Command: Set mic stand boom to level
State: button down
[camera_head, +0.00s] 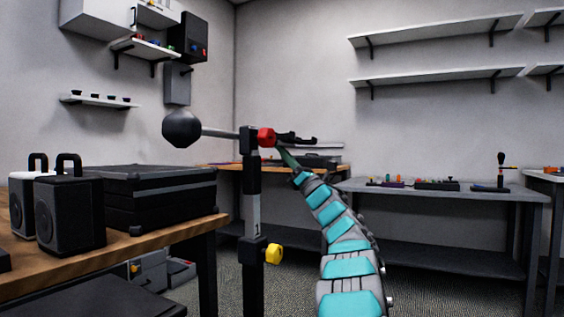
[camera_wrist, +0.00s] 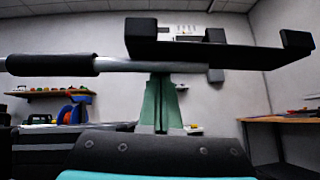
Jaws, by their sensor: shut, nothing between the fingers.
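The mic stand (camera_head: 253,205) is an upright black post with a red knob (camera_head: 266,137) at its top joint and a yellow knob (camera_head: 274,253) lower down. Its boom (camera_head: 220,133) carries a black ball counterweight (camera_head: 182,128) at the left and a black holder (camera_head: 297,139) at the right. The boom looks near level, sloping slightly down to the right in the head view. My green gripper (camera_head: 284,152) is shut and empty just under the holder end. In the wrist view its fingertips (camera_wrist: 161,77) meet the underside of the boom rod (camera_wrist: 125,66); contact is unclear.
A wooden bench (camera_head: 150,242) with a black case (camera_head: 150,195) and speakers (camera_head: 72,212) stands left of the post. A grey bench (camera_head: 440,197) stands at the right along the back wall, under shelves (camera_head: 440,76). Open floor lies between the stand and that bench.

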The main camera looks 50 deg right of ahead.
jog(key=shift+r, duration=0.5)
jog(key=shift+d, duration=0.1)
jog(key=w+f+b+v, duration=0.2)
jog(key=v, duration=1)
jog(key=shift+s+d+f, duration=0.2)
jog(key=shift+d+f, duration=0.05)
jog(key=shift+f, duration=0.1)
dwell(0.4)
